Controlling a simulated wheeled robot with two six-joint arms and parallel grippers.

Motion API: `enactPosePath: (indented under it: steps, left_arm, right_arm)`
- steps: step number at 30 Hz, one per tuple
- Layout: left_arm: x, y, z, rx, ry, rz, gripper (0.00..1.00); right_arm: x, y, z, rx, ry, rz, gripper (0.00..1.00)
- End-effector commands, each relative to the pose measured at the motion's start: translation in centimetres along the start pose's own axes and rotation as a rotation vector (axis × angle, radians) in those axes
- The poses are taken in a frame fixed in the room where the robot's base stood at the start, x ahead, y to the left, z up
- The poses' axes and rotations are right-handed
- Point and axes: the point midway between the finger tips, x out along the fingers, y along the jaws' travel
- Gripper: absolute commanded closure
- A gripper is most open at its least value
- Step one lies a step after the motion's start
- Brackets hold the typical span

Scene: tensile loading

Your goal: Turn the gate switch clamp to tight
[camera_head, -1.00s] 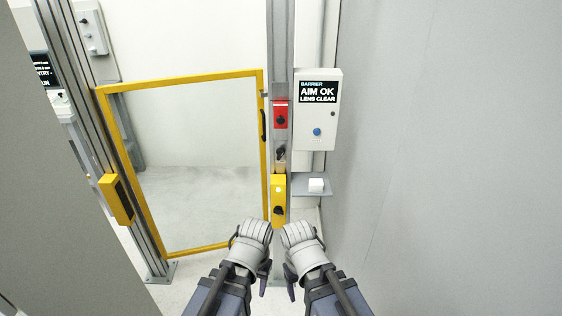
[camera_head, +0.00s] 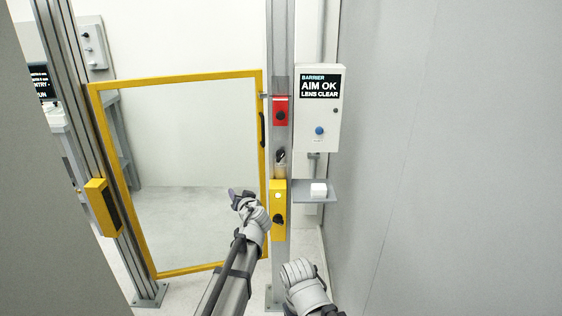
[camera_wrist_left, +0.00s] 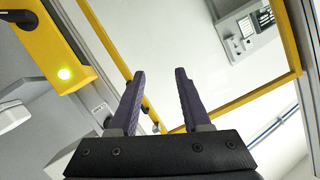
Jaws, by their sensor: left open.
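The gate post carries a red switch box (camera_head: 281,111) with a dark knob. Below it is a small metal part with a dark lever (camera_head: 280,156), which looks like the clamp; its setting is too small to read. Lower is a yellow box (camera_head: 279,205) with a pale button and a dark knob. My left gripper (camera_head: 233,193) is left of the yellow box, in front of the gate panel. In the left wrist view its jaws (camera_wrist_left: 160,75) are open and empty, and the yellow box (camera_wrist_left: 58,45) shows a lit green light. My right gripper (camera_head: 299,273) is low, right of the post; its fingers are hidden.
The yellow-framed gate (camera_head: 175,76) stands left of the post. A white barrier panel (camera_head: 317,140) reads "AIM OK, LENS CLEAR". Below it, a grey shelf (camera_head: 309,200) holds a white block (camera_head: 318,189). A grey wall (camera_head: 440,150) bounds the right side.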

Motion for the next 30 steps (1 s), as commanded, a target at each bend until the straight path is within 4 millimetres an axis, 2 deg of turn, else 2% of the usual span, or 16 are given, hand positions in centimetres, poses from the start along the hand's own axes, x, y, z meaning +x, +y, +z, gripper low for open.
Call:
enactPosePath:
  steps: [1, 3, 6, 9, 13, 20, 26, 30]
  left_arm:
    - [0.8, 2.1, -2.9, 0.019, 0.086, 0.026, 0.53]
    - [0.8, 4.7, -6.0, 0.043, 0.193, 0.069, 0.53]
    - [0.4, 7.8, -9.2, 0.078, 0.305, 0.131, 0.53]
    - [-0.1, 10.1, -11.1, 0.104, 0.374, 0.181, 0.53]
    - [-0.5, 11.5, -12.1, 0.122, 0.412, 0.213, 0.53]
    - [-0.4, 11.7, -12.3, 0.125, 0.418, 0.219, 0.53]
    - [1.1, 12.1, -13.0, 0.125, 0.417, 0.218, 0.53]
    - [3.0, 12.6, -13.8, 0.125, 0.417, 0.218, 0.53]
  right_arm:
    - [0.0, 0.0, 0.0, 0.0, 0.0, 0.0, 0.33]
    - [0.0, 0.0, 0.0, 0.0, 0.0, 0.0, 0.33]
    - [0.0, 0.0, 0.0, 0.0, 0.0, 0.0, 0.33]
    - [0.0, 0.0, 0.0, 0.0, 0.0, 0.0, 0.33]
    - [0.0, 0.0, 0.0, 0.0, 0.0, 0.0, 0.33]
    - [0.0, 0.0, 0.0, 0.0, 0.0, 0.0, 0.33]
    - [0.0, 0.0, 0.0, 0.0, 0.0, 0.0, 0.33]
    - [0.0, 0.0, 0.0, 0.0, 0.0, 0.0, 0.33]
